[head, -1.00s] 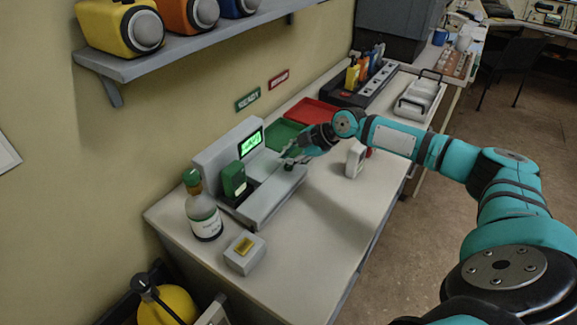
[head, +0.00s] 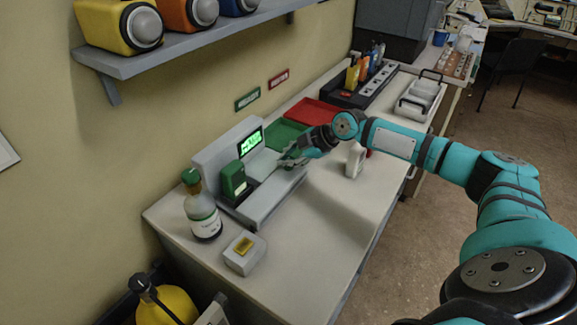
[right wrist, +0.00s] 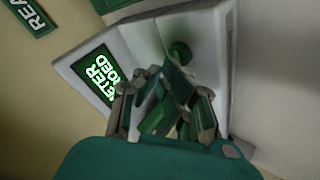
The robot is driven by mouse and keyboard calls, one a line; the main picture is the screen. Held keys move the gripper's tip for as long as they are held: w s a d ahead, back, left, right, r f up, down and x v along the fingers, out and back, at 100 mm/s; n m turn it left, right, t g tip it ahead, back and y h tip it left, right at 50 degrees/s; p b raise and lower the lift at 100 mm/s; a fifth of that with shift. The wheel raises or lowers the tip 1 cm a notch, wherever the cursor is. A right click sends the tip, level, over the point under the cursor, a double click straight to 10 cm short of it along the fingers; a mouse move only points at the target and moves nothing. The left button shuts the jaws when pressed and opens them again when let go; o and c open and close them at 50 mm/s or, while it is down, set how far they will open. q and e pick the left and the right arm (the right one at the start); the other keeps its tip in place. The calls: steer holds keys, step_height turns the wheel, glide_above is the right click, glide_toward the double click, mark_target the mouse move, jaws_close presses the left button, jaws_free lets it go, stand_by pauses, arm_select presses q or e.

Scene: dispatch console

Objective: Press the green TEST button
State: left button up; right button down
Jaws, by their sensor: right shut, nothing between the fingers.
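The grey console (head: 272,205) stands on the table against the wall, with a lit green screen (head: 250,142) and a green handheld unit (head: 233,180) docked at its left. In the right wrist view a round green button (right wrist: 180,52) shows on the console's pale surface, just beyond the fingertips; I cannot read a label on it. In the head view my right gripper (head: 286,161) covers that spot. The right gripper (right wrist: 165,85) is shut and empty, low over the console's right end. I cannot tell whether it touches the button. My left gripper is not in view.
A green-capped bottle (head: 205,218) and a small box with a yellow top (head: 244,254) stand left of the console.

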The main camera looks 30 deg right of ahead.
mark_target(288, 167)
steer(key=shift+f+b, duration=0.4)
steer(key=shift+f, duration=0.1)
stand_by(0.3)
steer(key=shift+r, duration=0.1)
steer(key=shift+r+p, duration=0.55)
steer(key=shift+r, duration=0.2)
steer(key=shift+r+p, duration=1.7)
steer(key=shift+r, duration=0.8)
